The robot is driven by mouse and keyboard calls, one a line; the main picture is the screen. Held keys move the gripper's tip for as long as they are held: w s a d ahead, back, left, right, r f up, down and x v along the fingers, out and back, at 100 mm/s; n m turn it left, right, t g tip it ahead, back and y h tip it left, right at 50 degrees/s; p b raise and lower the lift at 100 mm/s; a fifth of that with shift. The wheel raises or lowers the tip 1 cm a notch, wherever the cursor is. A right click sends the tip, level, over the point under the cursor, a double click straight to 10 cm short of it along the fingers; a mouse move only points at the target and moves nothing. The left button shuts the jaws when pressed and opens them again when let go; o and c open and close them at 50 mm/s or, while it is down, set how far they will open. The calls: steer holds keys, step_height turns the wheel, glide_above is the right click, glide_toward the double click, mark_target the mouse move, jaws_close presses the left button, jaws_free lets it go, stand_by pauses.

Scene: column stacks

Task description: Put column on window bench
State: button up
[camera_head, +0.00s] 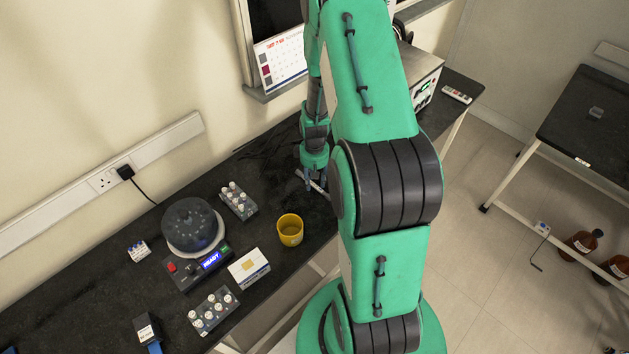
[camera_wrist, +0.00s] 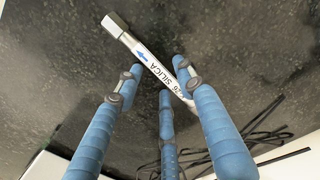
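The column is a thin metal tube (camera_head: 314,185) with a white label. In the wrist view the column (camera_wrist: 148,60) shows a hex end cap, a blue arrow and the word SILICA, and lies slanted over a dark speckled surface. My gripper (camera_head: 311,180) points down over the dark wall bench (camera_head: 85,302), close to the column. In the wrist view the blue fingers of my gripper (camera_wrist: 157,78) are spread apart, with the column beyond their tips. Its lower end is partly hidden by the right finger. I cannot tell which bench is the window bench; a framed dark pane (camera_head: 275,14) is above the wall bench.
A yellow cup (camera_head: 290,229), a vial rack (camera_head: 238,200), a domed device (camera_head: 194,231), a white box (camera_head: 249,268) and another vial rack (camera_head: 213,311) stand left of my gripper. Black cables (camera_wrist: 250,140) lie near the column. Another dark-topped table (camera_head: 590,120) is at right.

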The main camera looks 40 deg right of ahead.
step_height(320, 180, up, 12)
steer(key=p, duration=0.1)
stand_by(0.5)
stand_by(0.5)
step_height(320, 180, up, 11)
glide_above(314, 183)
steer(key=w+a, duration=0.2)
steer(key=a, duration=0.4)
steer(key=s+a+r+t, duration=0.2)
steer(key=a+r, duration=0.8)
steer(key=r, duration=0.4)
steer(key=s+a+r+t, duration=0.3)
steer(key=s+a+r, duration=1.1)
steer(key=s+a, duration=0.2)
steer(key=shift+s+a+r+t, duration=0.2)
steer(key=shift+s+t, duration=0.1)
steer(key=shift+s, duration=0.8)
steer(key=shift+f, duration=0.15)
